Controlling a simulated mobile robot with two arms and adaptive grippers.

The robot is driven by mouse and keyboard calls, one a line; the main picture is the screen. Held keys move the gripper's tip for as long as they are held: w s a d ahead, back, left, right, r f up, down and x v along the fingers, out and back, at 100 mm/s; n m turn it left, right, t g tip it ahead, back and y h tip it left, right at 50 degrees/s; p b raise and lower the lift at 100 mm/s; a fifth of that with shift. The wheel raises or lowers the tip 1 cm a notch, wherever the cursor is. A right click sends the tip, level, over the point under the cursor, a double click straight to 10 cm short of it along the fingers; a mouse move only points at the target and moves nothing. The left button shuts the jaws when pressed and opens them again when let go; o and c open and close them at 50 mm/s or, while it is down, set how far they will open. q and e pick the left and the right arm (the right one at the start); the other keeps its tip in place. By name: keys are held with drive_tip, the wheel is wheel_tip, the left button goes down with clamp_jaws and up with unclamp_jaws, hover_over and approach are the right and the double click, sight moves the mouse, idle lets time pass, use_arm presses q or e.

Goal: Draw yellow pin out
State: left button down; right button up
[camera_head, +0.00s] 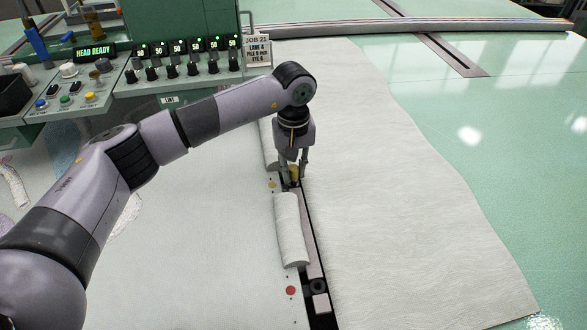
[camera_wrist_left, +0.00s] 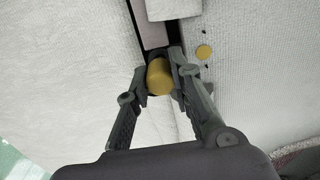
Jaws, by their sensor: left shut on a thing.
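The yellow pin (camera_wrist_left: 160,76) is a short yellow cylinder between the fingertips of my left gripper (camera_head: 291,175). In the head view its yellow head (camera_head: 294,173) shows at the dark slotted rail (camera_head: 313,235). My left gripper also shows in the left wrist view (camera_wrist_left: 162,82), shut on the pin from both sides. The pin's lower end is hidden, so I cannot tell how deep it sits. A flat yellow dot (camera_head: 272,184) marks the pale cloth beside the rail. My right gripper is not in view.
A rolled white fabric piece (camera_head: 289,229) lies along the rail, near a red dot (camera_head: 291,290). A wide white cloth (camera_head: 400,180) covers the right side on a green table (camera_head: 510,130). A green control console (camera_head: 150,60) with knobs stands at the back left.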

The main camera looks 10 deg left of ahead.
use_arm(q)
drive_tip(key=shift+r+p, duration=0.4)
drive_tip(key=shift+r, duration=0.65)
